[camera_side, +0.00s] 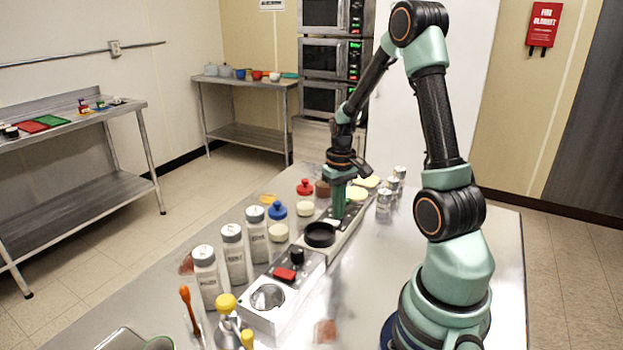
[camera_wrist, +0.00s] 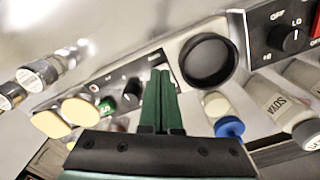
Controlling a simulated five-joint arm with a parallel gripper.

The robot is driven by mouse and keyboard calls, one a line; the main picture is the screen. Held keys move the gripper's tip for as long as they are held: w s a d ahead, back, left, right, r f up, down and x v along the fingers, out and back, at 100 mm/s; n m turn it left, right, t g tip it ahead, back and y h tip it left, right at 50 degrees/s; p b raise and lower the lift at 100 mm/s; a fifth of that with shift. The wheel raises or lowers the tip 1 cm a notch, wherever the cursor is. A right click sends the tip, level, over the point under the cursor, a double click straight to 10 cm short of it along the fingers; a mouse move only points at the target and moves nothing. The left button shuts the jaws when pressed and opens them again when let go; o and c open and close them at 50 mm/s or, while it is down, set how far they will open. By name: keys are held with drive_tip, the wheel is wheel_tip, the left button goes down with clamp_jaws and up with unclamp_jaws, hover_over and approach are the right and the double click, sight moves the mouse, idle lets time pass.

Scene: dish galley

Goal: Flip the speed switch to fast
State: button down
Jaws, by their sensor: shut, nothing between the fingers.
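My gripper (camera_side: 338,214) is shut and empty, pointing down over the long pale panel (camera_side: 350,232) that carries a black round cup (camera_side: 320,235). In the wrist view its green fingers (camera_wrist: 161,76) meet over the same panel, left of the black cup (camera_wrist: 207,60). A small dark knob-like part (camera_wrist: 132,88) and a green part (camera_wrist: 104,106) sit on the panel left of the fingers. I cannot tell which part is the speed switch or how it is set; the fingers hide some of the panel. Whether the fingertips touch the panel is unclear.
A second unit has a red rocker (camera_side: 285,274) and a black dial (camera_wrist: 282,38) marked OFF and LO. Shaker bottles (camera_side: 232,252), a blue-capped bottle (camera_side: 277,211) and a red-capped one (camera_side: 305,187) stand left of the panel. Cans (camera_side: 384,203) stand right. The table's right side is clear.

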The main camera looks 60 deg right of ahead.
sight(337, 223)
drive_tip(key=shift+f, duration=1)
idle(0.7)
drive_tip(key=shift+r, duration=3.55)
drive_tip(key=shift+a, duration=0.1)
drive_tip(key=a+r+n+t, duration=0.2)
drive_tip(key=a+r, duration=0.4)
drive_tip(key=a, duration=0.6)
drive_tip(key=a+r+n+t, duration=0.3)
drive_tip(key=a+r, duration=0.4)
drive_tip(key=a, duration=0.4)
drive_tip(key=shift+a+n+t, duration=0.3)
drive_tip(key=shift+a+n, duration=0.1)
drive_tip(key=shift+n, duration=0.1)
